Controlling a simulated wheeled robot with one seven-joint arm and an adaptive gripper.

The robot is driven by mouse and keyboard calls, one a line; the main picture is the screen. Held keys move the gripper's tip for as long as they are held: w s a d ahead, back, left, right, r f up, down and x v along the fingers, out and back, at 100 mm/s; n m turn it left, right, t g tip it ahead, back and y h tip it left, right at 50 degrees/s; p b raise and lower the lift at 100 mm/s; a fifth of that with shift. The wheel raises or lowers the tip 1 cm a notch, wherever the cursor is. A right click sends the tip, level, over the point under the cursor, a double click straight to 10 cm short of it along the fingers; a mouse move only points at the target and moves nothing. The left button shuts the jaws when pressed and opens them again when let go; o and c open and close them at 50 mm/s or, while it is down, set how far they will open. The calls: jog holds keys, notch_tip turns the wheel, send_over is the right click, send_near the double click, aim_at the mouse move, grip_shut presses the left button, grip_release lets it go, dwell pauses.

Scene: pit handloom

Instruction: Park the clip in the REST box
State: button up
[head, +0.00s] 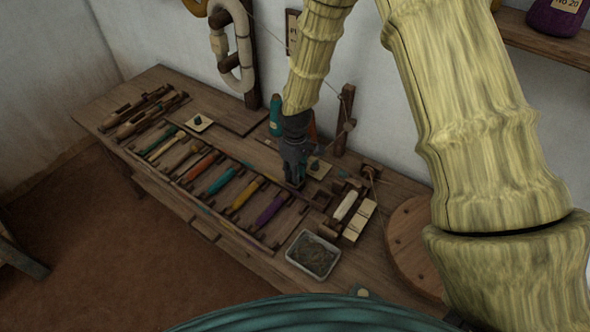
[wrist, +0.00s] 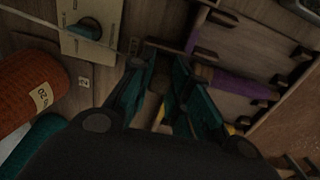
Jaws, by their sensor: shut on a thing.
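I cannot read a REST label in either view. A cream plate with a teal knob (head: 317,168) lies just right of my gripper; this plate also shows at the upper left of the wrist view (wrist: 105,42).
The rack holds several coloured bobbins, including a purple one (head: 269,208), also in the wrist view (wrist: 240,90). A grey tray (head: 313,254) stands in front. An orange cone (wrist: 40,90) and a post (head: 345,120) stand behind. A round wooden disc (head: 405,245) lies right.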

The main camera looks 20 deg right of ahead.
jog(key=o, duration=0.8)
jog(key=shift+o, duration=0.5)
jog(key=shift+o, duration=1.3)
jog(key=shift+r, duration=0.1)
jog(key=shift+r+p, duration=3.15)
jog(key=shift+r, duration=0.8)
jog(key=shift+r, duration=0.1)
